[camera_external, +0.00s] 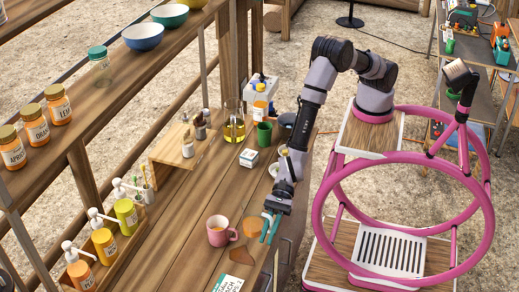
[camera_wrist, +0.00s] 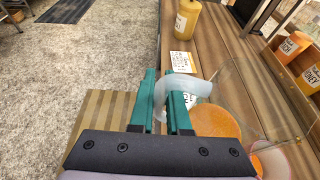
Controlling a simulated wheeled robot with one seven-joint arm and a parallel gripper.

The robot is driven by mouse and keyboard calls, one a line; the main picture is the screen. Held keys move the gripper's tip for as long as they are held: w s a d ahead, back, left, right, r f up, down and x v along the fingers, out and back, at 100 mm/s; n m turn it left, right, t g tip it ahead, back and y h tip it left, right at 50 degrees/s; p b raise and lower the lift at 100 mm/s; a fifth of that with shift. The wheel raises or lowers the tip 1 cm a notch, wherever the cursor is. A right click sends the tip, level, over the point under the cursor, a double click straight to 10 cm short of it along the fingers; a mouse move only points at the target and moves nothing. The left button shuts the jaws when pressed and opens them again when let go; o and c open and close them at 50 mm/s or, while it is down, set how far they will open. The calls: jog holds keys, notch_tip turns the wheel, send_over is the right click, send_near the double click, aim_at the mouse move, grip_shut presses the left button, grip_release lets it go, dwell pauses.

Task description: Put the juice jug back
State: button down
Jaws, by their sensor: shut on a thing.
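The juice jug (camera_wrist: 214,125) is clear, with orange juice inside and a pale handle. In the wrist view my gripper (camera_wrist: 172,85) has its teal fingers closed on the handle (camera_wrist: 204,86). The jug body lies right of the fingers. In the external view my gripper (camera_external: 270,228) is low at the right edge of the wooden counter (camera_external: 190,260). The jug (camera_external: 252,227) shows only faintly there, beside the fingers; I cannot tell whether its base touches the counter.
A pink mug (camera_external: 219,232) stands just left of the jug. A printed card (camera_external: 228,285) lies in front. A clear jug with yellow liquid (camera_external: 234,128), a green mug (camera_external: 264,134) and a white box (camera_external: 249,157) stand farther back. Pump bottles (camera_external: 104,242) line the left.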

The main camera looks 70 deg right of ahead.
notch_tip(320, 180, up, 2)
jog(key=w+d+n+g, duration=0.1)
jog(key=w+d, duration=0.3)
jog(key=d, duration=0.5)
jog(key=w+d+n+g, duration=0.1)
jog(key=w+d, duration=0.3)
jog(key=d, duration=0.5)
jog(key=w+d+n+g, duration=0.1)
jog(key=w+d, duration=0.4)
jog(key=d, duration=0.4)
notch_tip(320, 180, down, 15)
jog(key=shift+s, duration=0.1)
jog(key=shift+f, duration=0.1)
jog(key=c, duration=1.2)
grip_release()
jog(key=shift+f, duration=0.1)
jog(key=o, duration=0.3)
